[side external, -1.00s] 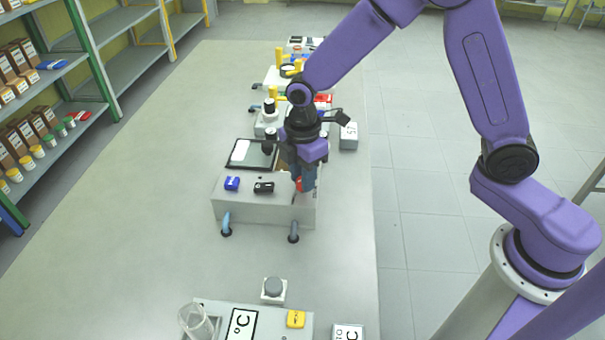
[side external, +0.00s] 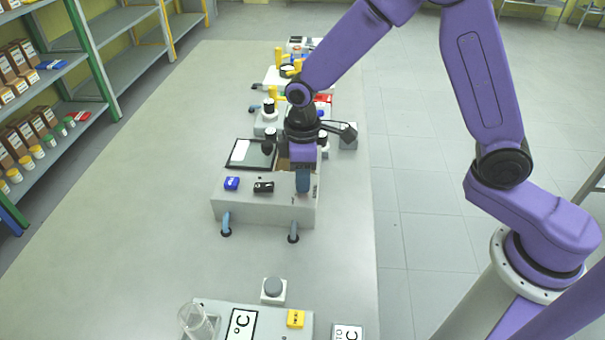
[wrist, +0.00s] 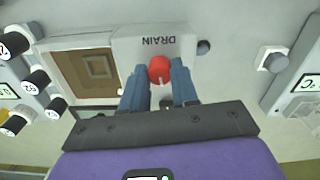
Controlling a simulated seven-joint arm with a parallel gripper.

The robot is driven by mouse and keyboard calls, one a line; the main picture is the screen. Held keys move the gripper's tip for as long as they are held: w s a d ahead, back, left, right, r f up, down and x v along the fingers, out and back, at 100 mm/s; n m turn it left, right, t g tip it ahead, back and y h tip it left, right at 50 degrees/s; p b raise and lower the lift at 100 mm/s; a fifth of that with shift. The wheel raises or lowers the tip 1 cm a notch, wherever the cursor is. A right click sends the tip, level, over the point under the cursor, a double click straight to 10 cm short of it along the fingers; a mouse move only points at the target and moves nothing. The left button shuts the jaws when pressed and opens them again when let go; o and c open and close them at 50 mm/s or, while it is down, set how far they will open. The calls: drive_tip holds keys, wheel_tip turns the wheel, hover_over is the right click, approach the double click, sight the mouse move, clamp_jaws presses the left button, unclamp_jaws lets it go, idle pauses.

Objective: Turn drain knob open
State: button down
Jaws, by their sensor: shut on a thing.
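The red drain knob (wrist: 160,69) shows in the wrist view beside the printed word DRAIN, on a light grey box. My gripper (wrist: 159,75) has its two blue fingers on either side of the knob, shut on it. A small pale mark shows on the knob's near side. In the side external view, my gripper (side external: 303,182) points down at the right end of the grey box (side external: 262,209). The knob is hidden there behind the fingers.
A panel with a °C display (side external: 241,324) stands nearer the camera. Bench to the left is clear.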

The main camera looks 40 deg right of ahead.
drive_tip(key=m, duration=0.5)
drive_tip(key=shift+m, duration=0.3)
drive_tip(key=m, duration=0.4)
drive_tip(key=shift+w+r+m, duration=0.1)
drive_tip(key=shift+m, duration=0.3)
drive_tip(key=c, duration=0.8)
unclamp_jaws()
drive_tip(key=shift+c, duration=0.2)
wheel_tip(320, 180, up, 17)
drive_tip(key=shift+r, duration=0.2)
